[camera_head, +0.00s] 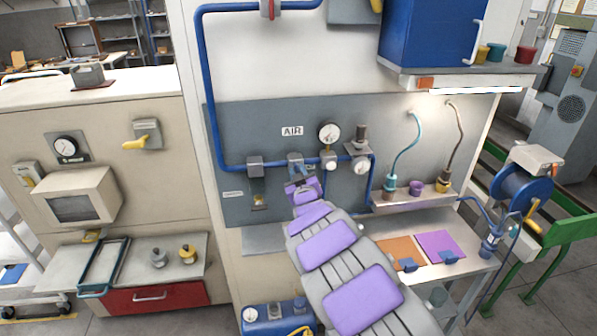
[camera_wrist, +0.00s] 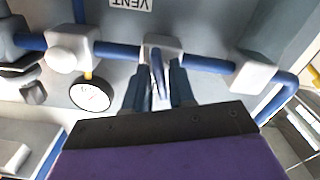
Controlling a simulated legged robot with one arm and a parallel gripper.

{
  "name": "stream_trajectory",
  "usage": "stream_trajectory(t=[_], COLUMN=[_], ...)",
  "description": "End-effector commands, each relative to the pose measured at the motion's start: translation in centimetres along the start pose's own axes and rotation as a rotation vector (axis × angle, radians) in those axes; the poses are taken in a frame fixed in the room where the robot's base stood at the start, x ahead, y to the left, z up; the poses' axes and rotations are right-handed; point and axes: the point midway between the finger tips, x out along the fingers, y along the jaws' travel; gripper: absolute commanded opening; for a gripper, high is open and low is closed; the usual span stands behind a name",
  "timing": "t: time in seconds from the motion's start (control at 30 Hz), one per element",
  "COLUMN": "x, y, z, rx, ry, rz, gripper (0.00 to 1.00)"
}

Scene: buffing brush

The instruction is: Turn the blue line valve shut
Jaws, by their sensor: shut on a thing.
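The blue line (camera_head: 206,100) runs down the panel, then right along it through several grey fittings. Its valve (camera_head: 295,158) is a grey body in the pipe below the AIR label; in the wrist view the valve body (camera_wrist: 163,44) is at top centre. A narrow blue handle (camera_wrist: 157,68) extends from the body between my fingers. My gripper (camera_head: 298,174) is at the valve, with purple arm links reaching up to it. In the wrist view my gripper (camera_wrist: 156,88) is shut on the handle. The handle's lower part is hidden by my fingers and palm.
A pressure gauge (camera_head: 329,132) and a white-knobbed regulator (camera_head: 361,165) are close on the right. A small shelf (camera_head: 410,199) with cups and hoses is farther right. A bench (camera_head: 470,265) with orange and purple mats is below.

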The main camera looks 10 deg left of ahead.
Motion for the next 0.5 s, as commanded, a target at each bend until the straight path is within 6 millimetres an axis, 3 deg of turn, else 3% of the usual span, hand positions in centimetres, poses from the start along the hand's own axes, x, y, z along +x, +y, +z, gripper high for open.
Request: stream_trajectory(t=[0.5], x=[-0.08], y=[-0.23], z=[0.43], rx=[0.309], ry=[-0.009], rz=[-0.003], gripper=[0.00])
